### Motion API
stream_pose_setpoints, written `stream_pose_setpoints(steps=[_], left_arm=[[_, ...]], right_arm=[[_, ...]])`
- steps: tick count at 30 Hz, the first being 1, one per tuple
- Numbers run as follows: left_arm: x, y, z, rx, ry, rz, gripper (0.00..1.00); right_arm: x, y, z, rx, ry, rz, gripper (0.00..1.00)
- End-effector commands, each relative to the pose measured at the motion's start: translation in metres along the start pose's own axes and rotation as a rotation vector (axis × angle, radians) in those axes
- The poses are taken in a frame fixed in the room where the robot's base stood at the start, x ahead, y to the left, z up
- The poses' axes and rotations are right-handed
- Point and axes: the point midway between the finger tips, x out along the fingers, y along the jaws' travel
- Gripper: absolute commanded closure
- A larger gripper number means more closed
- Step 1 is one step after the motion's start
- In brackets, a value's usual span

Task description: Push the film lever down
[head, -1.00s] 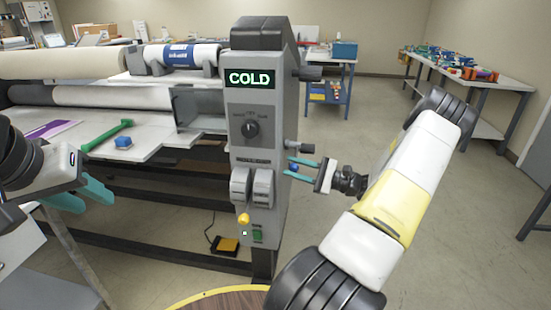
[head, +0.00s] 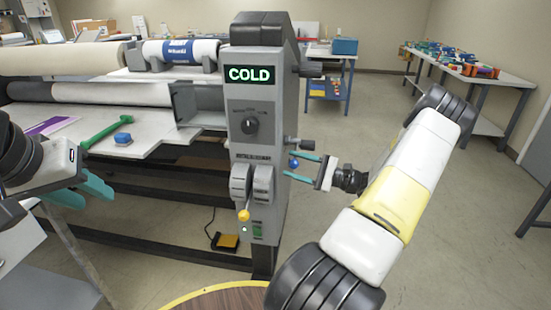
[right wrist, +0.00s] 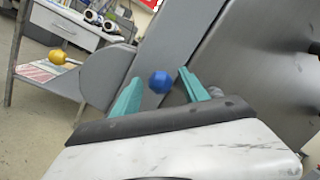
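The grey control column (head: 258,130) of the laminator stands in the middle of the head view. A blue ball knob (head: 294,163) shows at its right side. My right gripper (head: 288,167) is open, its teal fingers above and below this knob. In the right wrist view the blue knob (right wrist: 160,82) shows between the fingertips (right wrist: 157,90), with gaps on both sides. I cannot read which knob is the film lever. My left gripper (head: 100,198) is open and empty at the left.
A green tool (head: 104,130) and a blue block (head: 122,137) lie on the laminator's table (head: 150,147). Black knobs jut from the column's right side. A yellow pedal (head: 226,241) is on the floor. Open floor lies right of the column.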

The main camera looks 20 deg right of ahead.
Motion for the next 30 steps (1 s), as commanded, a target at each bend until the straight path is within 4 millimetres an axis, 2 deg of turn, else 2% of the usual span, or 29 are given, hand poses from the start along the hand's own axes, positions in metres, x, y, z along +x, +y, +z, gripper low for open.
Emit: stream_pose_setpoints(steps=[9,15,30], left_arm=[[0.0,0.0,0.0,0.0,0.0,0.0,0.64],[0.0,0.0,0.0,0.0,0.0,0.0,0.64],[0.0,0.0,0.0,0.0,0.0,0.0,0.64]], right_arm=[[-0.05,0.0,-0.001,-0.001,0.004,-0.002,0.48],[-0.072,0.0,-0.001,0.0,0.003,-0.001,0.48],[-0.076,0.0,-0.001,0.0,0.001,0.0,0.48]])
